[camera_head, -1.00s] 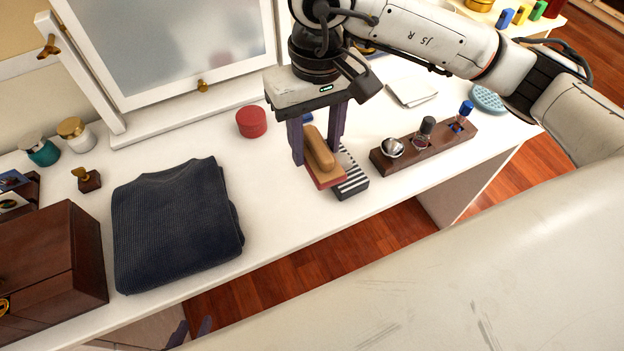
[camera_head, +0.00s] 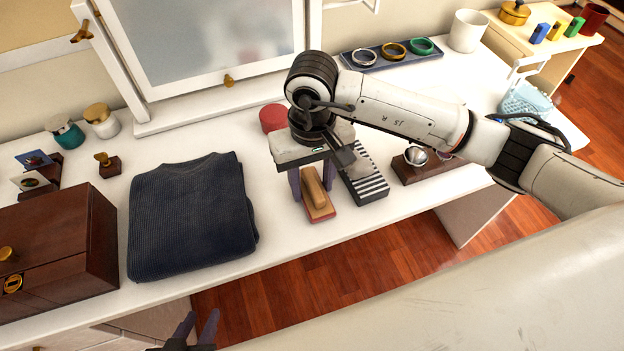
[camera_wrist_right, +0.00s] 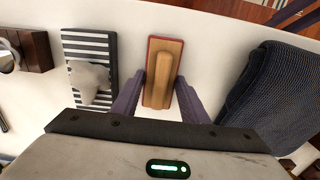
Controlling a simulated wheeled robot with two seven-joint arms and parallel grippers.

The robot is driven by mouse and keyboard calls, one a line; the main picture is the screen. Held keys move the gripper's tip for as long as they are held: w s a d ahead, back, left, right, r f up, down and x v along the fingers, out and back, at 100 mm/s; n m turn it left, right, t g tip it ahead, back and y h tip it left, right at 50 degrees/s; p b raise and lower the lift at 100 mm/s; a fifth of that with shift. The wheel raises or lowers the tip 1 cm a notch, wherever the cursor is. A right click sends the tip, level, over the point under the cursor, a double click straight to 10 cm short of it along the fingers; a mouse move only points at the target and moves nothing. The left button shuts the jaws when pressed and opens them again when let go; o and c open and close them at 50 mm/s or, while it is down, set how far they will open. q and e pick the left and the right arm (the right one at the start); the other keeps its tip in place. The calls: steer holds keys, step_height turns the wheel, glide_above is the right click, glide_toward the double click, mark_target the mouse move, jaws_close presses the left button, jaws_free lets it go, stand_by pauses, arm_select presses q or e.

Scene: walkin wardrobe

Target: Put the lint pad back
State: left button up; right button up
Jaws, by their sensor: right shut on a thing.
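The lint pad (camera_head: 319,207) has a tan wooden handle on a red-edged base. My right gripper (camera_head: 311,183) points down with its fingers on either side of the pad, shut on it. The right wrist view shows the pad (camera_wrist_right: 164,58) between the fingers. The pad is low over the white tabletop; I cannot tell whether it touches. A black-and-white striped block (camera_head: 371,186) lies just right of it, apart by a narrow gap. A pale grey lump (camera_wrist_right: 90,80) shows on the block. My left gripper (camera_head: 198,325) is empty and open at the bottom edge, below the table front.
A folded dark sweater (camera_head: 190,215) lies left of the pad. A wooden box (camera_head: 95,235) stands further left. A red round box (camera_head: 272,118) is behind my right gripper. A wooden holder (camera_head: 410,172) stands right of the striped block. The table's front edge is close to the pad.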

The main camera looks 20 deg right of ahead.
mark_target(312, 181)
steer(key=shift+f, duration=0.15)
steer(key=o, duration=1)
steer(key=shift+o, duration=0.2)
steer(key=shift+r, duration=0.4)
step_height(312, 181, up, 12)
steer(key=shift+f+b, duration=0.2)
steer(key=shift+b, duration=0.25)
